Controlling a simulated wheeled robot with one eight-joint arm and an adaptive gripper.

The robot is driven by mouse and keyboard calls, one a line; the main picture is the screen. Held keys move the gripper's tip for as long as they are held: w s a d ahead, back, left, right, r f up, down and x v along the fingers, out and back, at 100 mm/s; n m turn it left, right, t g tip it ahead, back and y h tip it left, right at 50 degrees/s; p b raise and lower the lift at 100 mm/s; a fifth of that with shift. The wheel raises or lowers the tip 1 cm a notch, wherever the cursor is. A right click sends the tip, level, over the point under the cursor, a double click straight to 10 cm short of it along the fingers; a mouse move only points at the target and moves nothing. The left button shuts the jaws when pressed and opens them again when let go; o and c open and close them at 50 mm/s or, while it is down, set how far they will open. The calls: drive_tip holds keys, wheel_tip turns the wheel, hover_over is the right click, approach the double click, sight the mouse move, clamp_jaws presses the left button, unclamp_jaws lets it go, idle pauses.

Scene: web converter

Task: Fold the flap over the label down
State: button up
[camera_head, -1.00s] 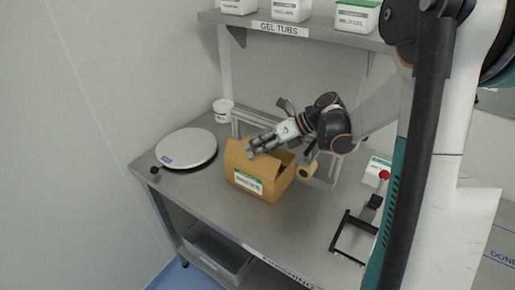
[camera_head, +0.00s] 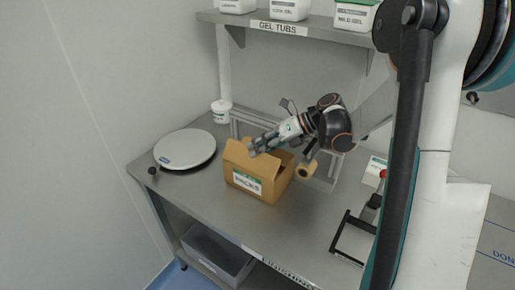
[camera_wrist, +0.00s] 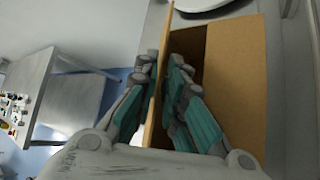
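The brown cardboard box (camera_head: 270,187) sits on the steel bench with a white and green label (camera_head: 247,182) on its front side. The flap (camera_head: 236,154) above the label stands up. In the wrist view the flap (camera_wrist: 167,35) shows nearly edge-on, and the box's dark opening lies to its right. My gripper (camera_head: 256,148) is at the top of this flap. In the wrist view its fingers (camera_wrist: 162,68) lie close on both sides of the flap and look shut on it. Exact contact at the tips is hard to see.
A round white plate (camera_head: 185,148) lies left of the box. A white tub (camera_head: 221,111) stands behind it. A tape roll (camera_head: 308,170) is right of the box, and a black frame (camera_head: 352,237) lies farther right. A shelf with tubs (camera_head: 290,10) hangs above.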

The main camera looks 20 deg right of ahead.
idle(0.3)
wheel_tip(320, 180, up, 10)
idle(0.5)
